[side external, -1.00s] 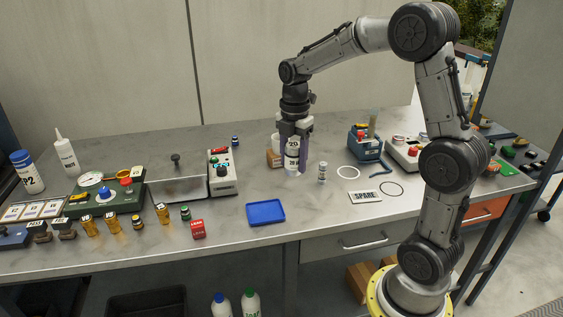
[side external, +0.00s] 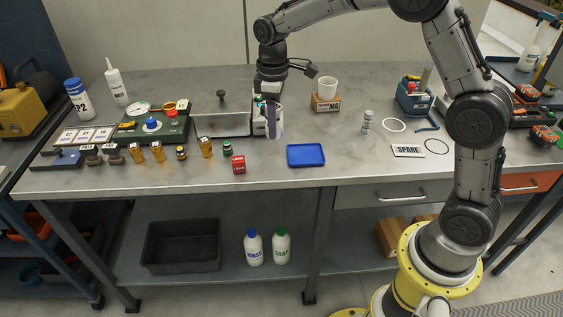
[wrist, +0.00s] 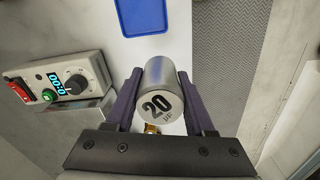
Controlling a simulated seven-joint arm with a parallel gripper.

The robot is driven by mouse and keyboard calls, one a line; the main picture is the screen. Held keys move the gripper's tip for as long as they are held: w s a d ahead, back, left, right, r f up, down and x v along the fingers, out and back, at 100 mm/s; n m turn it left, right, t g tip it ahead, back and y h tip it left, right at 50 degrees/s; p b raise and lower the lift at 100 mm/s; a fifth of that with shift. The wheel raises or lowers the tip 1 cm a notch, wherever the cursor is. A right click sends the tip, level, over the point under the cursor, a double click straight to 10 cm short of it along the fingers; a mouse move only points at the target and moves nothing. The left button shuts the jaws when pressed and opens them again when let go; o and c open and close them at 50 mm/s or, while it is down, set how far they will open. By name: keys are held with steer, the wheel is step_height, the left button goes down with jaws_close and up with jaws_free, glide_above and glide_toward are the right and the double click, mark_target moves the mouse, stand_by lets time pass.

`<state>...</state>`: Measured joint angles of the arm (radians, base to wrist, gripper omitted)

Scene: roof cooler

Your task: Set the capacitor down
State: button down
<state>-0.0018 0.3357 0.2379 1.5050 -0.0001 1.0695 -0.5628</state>
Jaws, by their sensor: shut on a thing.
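My gripper (wrist: 159,112) is shut on the capacitor, a silver cylinder marked "20 µF" (wrist: 160,100), with a finger on each side. In the side external view my gripper (side external: 273,118) hangs in front of the grey timer box (side external: 259,128) and hides part of it. There the capacitor is mostly hidden by the fingers. The timer box with its lit display is left of the capacitor in the wrist view (wrist: 58,82). An empty blue tray (side external: 306,155) lies to the right and nearer the front edge. A white "SPARE" card (side external: 408,151) lies farther right.
A red block (side external: 238,165) and several brass parts stand left. Bench between tray and vial is clear.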

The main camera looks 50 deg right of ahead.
steer(key=m, duration=0.5)
steer(key=shift+w+r, duration=0.1)
steer(key=shift+r, duration=0.05)
steer(key=m, duration=0.5)
